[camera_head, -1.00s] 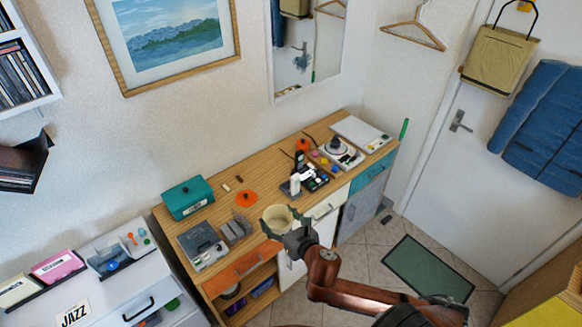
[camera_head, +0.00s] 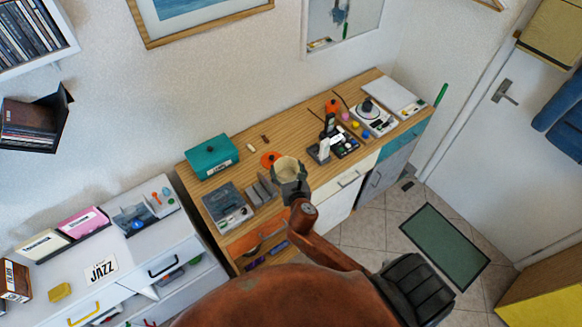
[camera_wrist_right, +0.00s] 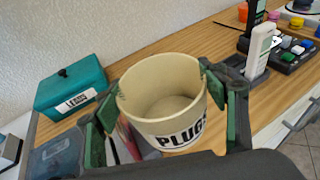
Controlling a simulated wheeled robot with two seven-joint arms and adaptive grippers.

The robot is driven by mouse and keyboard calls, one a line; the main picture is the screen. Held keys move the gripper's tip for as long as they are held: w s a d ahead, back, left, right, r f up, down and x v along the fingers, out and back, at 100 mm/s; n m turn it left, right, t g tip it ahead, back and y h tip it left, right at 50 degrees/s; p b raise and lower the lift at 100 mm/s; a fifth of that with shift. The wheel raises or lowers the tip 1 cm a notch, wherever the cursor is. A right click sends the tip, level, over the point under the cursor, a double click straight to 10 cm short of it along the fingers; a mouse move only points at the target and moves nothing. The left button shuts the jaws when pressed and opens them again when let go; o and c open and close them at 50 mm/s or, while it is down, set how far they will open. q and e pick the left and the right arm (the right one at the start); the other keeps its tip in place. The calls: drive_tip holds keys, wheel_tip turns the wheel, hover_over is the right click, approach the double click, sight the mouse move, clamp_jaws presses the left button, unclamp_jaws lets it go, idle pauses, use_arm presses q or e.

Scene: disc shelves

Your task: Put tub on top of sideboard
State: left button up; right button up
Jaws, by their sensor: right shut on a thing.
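The cream tub (camera_wrist_right: 163,92), labelled "PLUGS", is upright and looks empty in the right wrist view. My right gripper (camera_wrist_right: 165,110) is shut on it, with a green-padded finger on each side. In the head view the tub (camera_head: 287,168) and my right gripper (camera_head: 288,180) show over the front part of the wooden-topped sideboard (camera_head: 240,172). I cannot tell whether the tub's base touches the top. My left gripper is not in view.
A teal box (camera_head: 213,156) stands at the back left of the top, with an orange disc (camera_head: 269,159) to its right. A grey device (camera_head: 227,206) sits at the front left. Dark gadgets (camera_head: 333,142) stand to the right.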

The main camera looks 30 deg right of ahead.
sight(288, 167)
drive_tip(key=w+d+f, duration=0.1)
drive_tip(key=w+f+b, duration=0.1)
drive_tip(key=f, duration=0.1)
drive_tip(key=w+d+f, duration=0.1)
drive_tip(key=f, duration=0.1)
drive_tip(key=shift+w+d, duration=0.2)
drive_tip(key=shift+d, duration=0.15)
drive_tip(key=shift+w+d+f, duration=0.1)
drive_tip(key=shift+w+f, duration=0.05)
drive_tip(key=shift+w, duration=0.05)
drive_tip(key=shift+w+d+f+b, duration=0.1)
drive_tip(key=shift+f+b, duration=0.3)
drive_tip(key=shift+f, duration=0.55)
drive_tip(key=shift+w+d+f+b, duration=0.1)
drive_tip(key=shift+f+b, duration=0.25)
drive_tip(key=shift+f, duration=0.55)
drive_tip(key=shift+f, duration=0.1)
drive_tip(key=shift+f, duration=0.15)
drive_tip(key=o, duration=1.7)
